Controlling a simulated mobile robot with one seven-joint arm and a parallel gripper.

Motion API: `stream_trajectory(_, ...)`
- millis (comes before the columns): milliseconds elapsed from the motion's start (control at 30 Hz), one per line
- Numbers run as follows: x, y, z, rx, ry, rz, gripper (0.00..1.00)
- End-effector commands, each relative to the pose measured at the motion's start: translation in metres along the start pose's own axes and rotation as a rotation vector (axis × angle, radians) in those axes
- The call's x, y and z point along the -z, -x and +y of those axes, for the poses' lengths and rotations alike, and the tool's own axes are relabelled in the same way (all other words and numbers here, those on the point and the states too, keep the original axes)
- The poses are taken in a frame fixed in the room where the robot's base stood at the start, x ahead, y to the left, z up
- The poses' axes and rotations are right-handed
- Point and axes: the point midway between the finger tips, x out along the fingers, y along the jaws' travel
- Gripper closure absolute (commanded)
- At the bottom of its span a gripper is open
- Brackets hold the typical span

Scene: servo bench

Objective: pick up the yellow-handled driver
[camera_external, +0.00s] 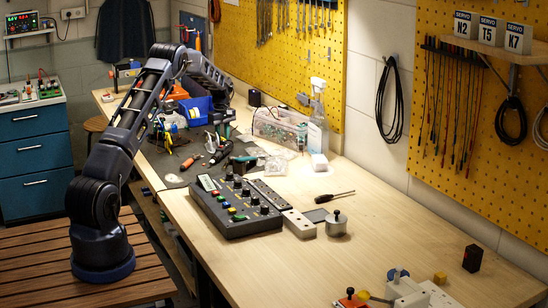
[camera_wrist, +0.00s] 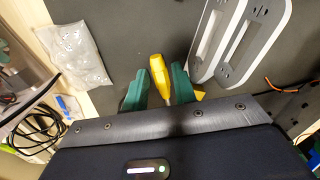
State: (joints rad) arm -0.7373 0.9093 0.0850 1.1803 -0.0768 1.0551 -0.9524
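The yellow handle (camera_wrist: 159,75) of a driver shows in the wrist view, over a dark grey mat. It lies between the two green fingers of my gripper (camera_wrist: 160,84), its rounded end reaching past the fingertips. The fingers stand apart, one on each side, with narrow gaps to the handle. Whether the handle is touched is hard to tell. The driver's lower part is hidden by my gripper body. In the external view my arm reaches over the far left of the bench, and the fingers and driver cannot be made out clearly among the clutter.
In the wrist view, a clear plastic bag (camera_wrist: 77,54) lies left, pale slotted brackets (camera_wrist: 238,40) close at right, and a yellow piece (camera_wrist: 198,93) beside the right finger. In the external view, a blue bin (camera_external: 197,112) and a button box (camera_external: 236,207) stand on the bench.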

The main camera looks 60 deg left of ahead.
Motion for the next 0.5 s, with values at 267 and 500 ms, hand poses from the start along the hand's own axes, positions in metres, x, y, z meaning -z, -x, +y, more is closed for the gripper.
stream_trajectory(267, -0.0001, 0.0004, 0.0002, 0.000, 0.000, 0.000, 1.00)
stream_trajectory(500, 0.0001, 0.0035, 0.0003, -0.001, 0.000, 0.001, 1.00)
